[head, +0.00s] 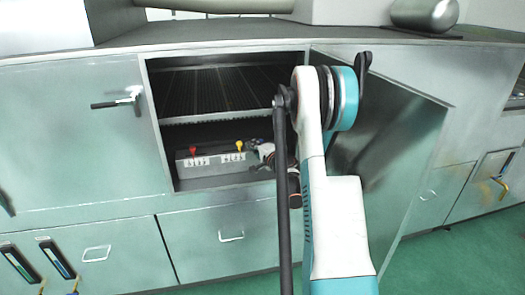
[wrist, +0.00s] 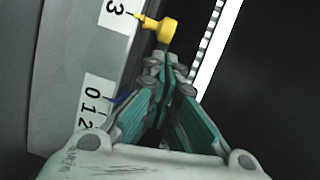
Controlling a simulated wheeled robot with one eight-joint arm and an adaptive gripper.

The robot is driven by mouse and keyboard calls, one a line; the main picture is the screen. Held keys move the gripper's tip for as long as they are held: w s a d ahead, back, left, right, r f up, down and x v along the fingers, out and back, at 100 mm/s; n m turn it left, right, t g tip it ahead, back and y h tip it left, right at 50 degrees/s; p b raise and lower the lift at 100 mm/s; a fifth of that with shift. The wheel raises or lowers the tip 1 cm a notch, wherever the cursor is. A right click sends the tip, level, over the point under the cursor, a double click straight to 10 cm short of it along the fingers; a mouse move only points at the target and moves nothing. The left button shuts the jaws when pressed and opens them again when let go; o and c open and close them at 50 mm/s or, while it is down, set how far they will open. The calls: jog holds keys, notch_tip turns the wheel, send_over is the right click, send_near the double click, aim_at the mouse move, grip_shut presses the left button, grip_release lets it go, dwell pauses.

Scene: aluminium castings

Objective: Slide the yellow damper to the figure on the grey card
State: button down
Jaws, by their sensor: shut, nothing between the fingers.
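The yellow damper (head: 239,146) stands on a grey box low inside the open cabinet. In the wrist view the yellow damper (wrist: 165,29) is just beyond my fingertips, with a thin pointer over a white scale (wrist: 118,14) near the digit 3. My gripper (wrist: 167,68) is shut and empty, its tips close to the damper; I cannot tell whether they touch it. In the head view my gripper (head: 257,148) is just right of the damper, partly hidden by my arm. I cannot make out a grey card in either view.
A red damper (head: 193,151) stands left on the same box (head: 212,166). A ribbed rack (head: 225,92) hangs above. The cabinet door (head: 395,140) stands open at right.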

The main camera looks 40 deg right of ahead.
aim_at(239, 146)
jog(key=shift+w+a+f, duration=0.1)
jog(key=shift+w+a, duration=0.2)
jog(key=shift+w, duration=0.25)
jog(key=shift+w+a+b, duration=0.35)
jog(key=shift+w+a, duration=0.2)
jog(key=shift+a, duration=0.3)
jog(key=shift+s, duration=0.1)
